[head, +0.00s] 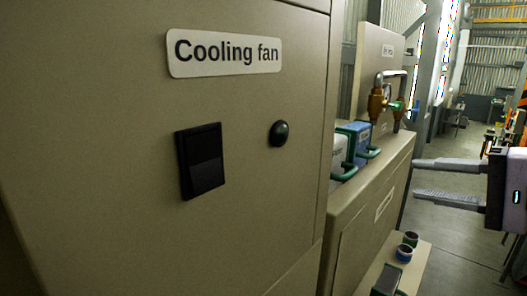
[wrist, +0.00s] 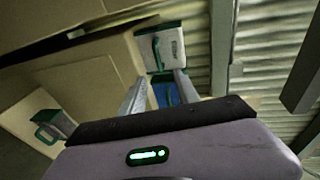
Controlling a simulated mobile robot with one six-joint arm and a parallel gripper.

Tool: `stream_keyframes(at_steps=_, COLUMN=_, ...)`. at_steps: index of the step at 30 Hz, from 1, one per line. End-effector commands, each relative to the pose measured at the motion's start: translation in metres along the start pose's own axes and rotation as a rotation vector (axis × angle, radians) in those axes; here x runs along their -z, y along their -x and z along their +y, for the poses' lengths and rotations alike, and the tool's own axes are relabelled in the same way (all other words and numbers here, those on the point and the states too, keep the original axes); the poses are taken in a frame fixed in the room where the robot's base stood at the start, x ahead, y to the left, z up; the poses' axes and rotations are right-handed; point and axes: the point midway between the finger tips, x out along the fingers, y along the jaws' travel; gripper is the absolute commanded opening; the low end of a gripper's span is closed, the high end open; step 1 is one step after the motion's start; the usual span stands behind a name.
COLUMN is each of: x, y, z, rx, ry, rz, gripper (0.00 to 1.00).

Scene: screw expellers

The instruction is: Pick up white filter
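A white box with a green top and handle (wrist: 176,48) shows beyond my fingertips in the wrist view. A blue filter (head: 358,136) with a green handle is beside the white one; blue also shows between my fingers in the wrist view (wrist: 164,92). My gripper (head: 416,179) is open and empty, right of the filters and apart from them, its fingers pointing left.
A cabinet labelled "Cooling fan" (head: 90,130) with a black switch (head: 200,160) fills the left. A brass valve with a pipe (head: 377,102) stands behind the filters. A lower ledge carries round cups (head: 404,252) and a grey-green box (head: 388,279). Floor is open at right.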

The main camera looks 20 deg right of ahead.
Motion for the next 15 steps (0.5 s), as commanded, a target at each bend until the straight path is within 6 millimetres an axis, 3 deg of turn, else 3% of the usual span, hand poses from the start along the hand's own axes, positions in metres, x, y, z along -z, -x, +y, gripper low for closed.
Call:
stream_keyframes(at_steps=6, x=-0.001, y=-0.062, z=-0.002, rx=-0.002, ry=-0.002, rz=-0.005, gripper=0.38)
stream_keyframes(at_steps=15, x=0.003, y=-0.109, z=0.0, rx=-0.003, ry=-0.005, rz=-0.005, gripper=0.38)
